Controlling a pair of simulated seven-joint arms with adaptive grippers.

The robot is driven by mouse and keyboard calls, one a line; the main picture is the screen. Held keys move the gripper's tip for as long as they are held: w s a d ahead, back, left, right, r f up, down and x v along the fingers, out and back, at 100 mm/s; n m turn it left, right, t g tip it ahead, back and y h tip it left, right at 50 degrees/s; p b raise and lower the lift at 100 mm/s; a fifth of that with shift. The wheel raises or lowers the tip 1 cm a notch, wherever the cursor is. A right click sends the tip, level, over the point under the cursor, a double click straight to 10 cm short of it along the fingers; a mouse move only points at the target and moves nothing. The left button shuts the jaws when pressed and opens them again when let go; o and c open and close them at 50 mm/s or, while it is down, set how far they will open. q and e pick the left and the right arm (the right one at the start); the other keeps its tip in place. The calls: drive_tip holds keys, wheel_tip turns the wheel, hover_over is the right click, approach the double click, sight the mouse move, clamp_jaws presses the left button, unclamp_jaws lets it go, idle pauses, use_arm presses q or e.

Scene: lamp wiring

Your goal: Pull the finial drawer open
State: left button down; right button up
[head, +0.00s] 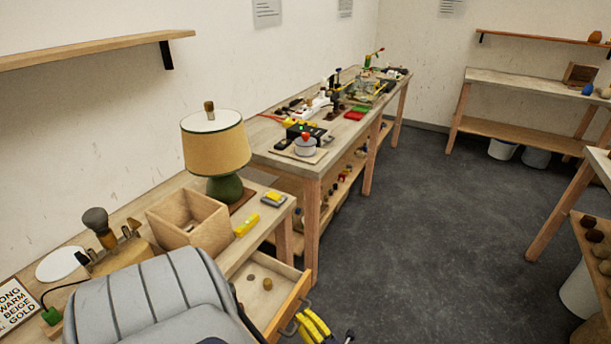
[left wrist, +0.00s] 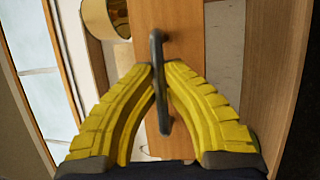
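The finial drawer (head: 262,300) stands pulled out from under the near bench, with a few small round finials (head: 267,284) on its floor. Its wooden front shows in the left wrist view (left wrist: 180,18) with a dark bar handle (left wrist: 158,45). My left gripper (head: 302,318) is at the handle on the drawer's outer side. In the left wrist view its yellow fingers (left wrist: 160,70) lie close on both sides of the bar and appear shut on it. My right gripper is not in view.
On the near bench are a wooden box (head: 190,225), a lamp with a tan shade (head: 215,150), a yellow item (head: 247,225) and a brush (head: 98,225). The dark floor (head: 420,230) to the right is clear.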

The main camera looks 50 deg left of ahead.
use_arm(q)
drive_tip(key=shift+w+r, duration=0.15)
drive_tip(key=shift+w, duration=0.05)
drive_tip(key=c, duration=1.5)
unclamp_jaws()
drive_tip(key=shift+s, duration=0.1)
drive_tip(key=shift+o, duration=0.2)
drive_tip(key=d+f, duration=0.1)
drive_tip(key=d, duration=0.7)
drive_tip(key=shift+w+f, duration=0.2)
drive_tip(key=shift+f, duration=0.05)
drive_tip(key=shift+s+a+r, duration=0.1)
drive_tip(key=shift+a+r, duration=0.1)
drive_tip(key=shift+a, duration=1.1)
drive_tip(key=shift+s+a+r, duration=0.1)
drive_tip(key=shift+a+r, duration=0.1)
drive_tip(key=shift+a, duration=1.15)
drive_tip(key=shift+s+a+r, duration=0.1)
drive_tip(key=shift+a+r, duration=0.1)
drive_tip(key=shift+a, duration=1.1)
